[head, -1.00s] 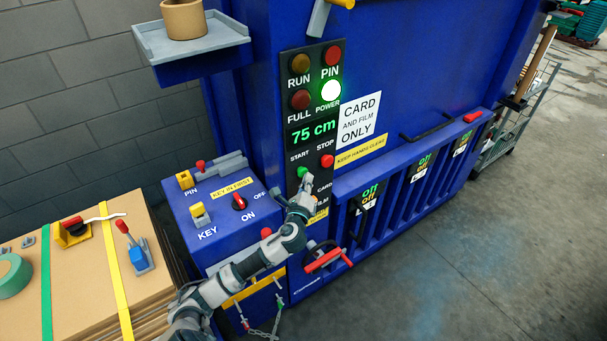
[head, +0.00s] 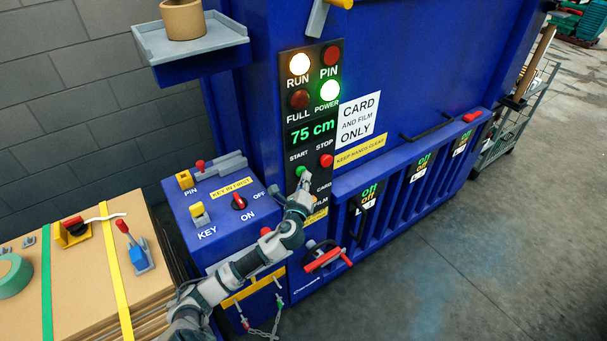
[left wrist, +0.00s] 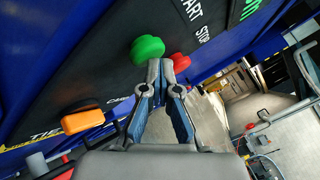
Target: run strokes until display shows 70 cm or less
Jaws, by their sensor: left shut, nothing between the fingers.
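The blue baler's display (head: 313,132) reads 75 cm in green. Above it the RUN lamp (head: 299,64) is lit warm white and the POWER lamp (head: 331,90) is lit; the PIN and FULL lamps are dark red. The green START button (head: 300,171) and red STOP button (head: 326,160) sit below the display. My left gripper (head: 304,180) is shut and empty, its tips by the START button. In the left wrist view the closed fingertips (left wrist: 160,66) are close beside the green button (left wrist: 147,48); I cannot tell if they touch. My right gripper is not in view.
A blue side box with a red ON/OFF switch (head: 239,202) and a yellow KEY piece (head: 200,215) stands left of the panel. A cardboard stack (head: 88,270) is at lower left. A red-handled latch (head: 324,259) juts out below. The floor at right is clear.

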